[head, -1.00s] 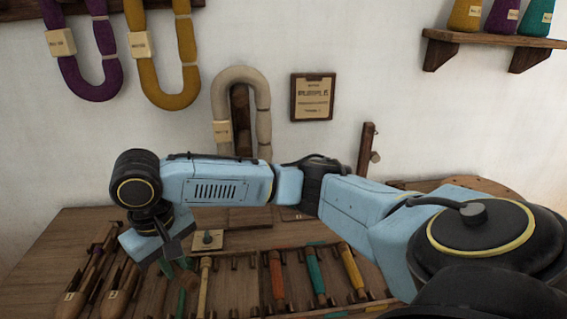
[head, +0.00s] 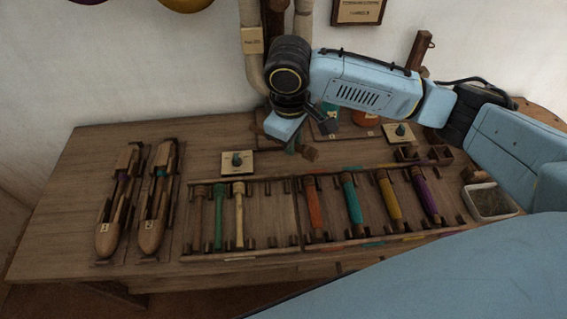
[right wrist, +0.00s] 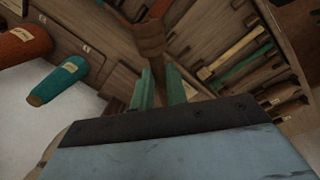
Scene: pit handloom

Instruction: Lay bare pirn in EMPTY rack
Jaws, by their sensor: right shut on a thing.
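My right gripper (head: 291,138) is shut on a brown wooden piece that looks like a bare pirn (head: 308,154), above the table behind the racks. In the right wrist view the brown head of this piece (right wrist: 149,38) shows beyond the green fingertips (right wrist: 158,88); most of it is hidden. The left rack (head: 283,241) holds a brown, a green and a pale bare pirn (head: 239,215) side by side at its left. Its right part is bare. Its label is too small to read. My left gripper is not in view.
The right rack holds wound pirns in orange (head: 314,206), teal (head: 352,203), yellow (head: 389,200) and purple (head: 425,195). Two shuttles (head: 155,205) lie at the left. A small plate with a dark knob (head: 238,163) lies behind the left rack. A grey tray (head: 490,202) stands at the right.

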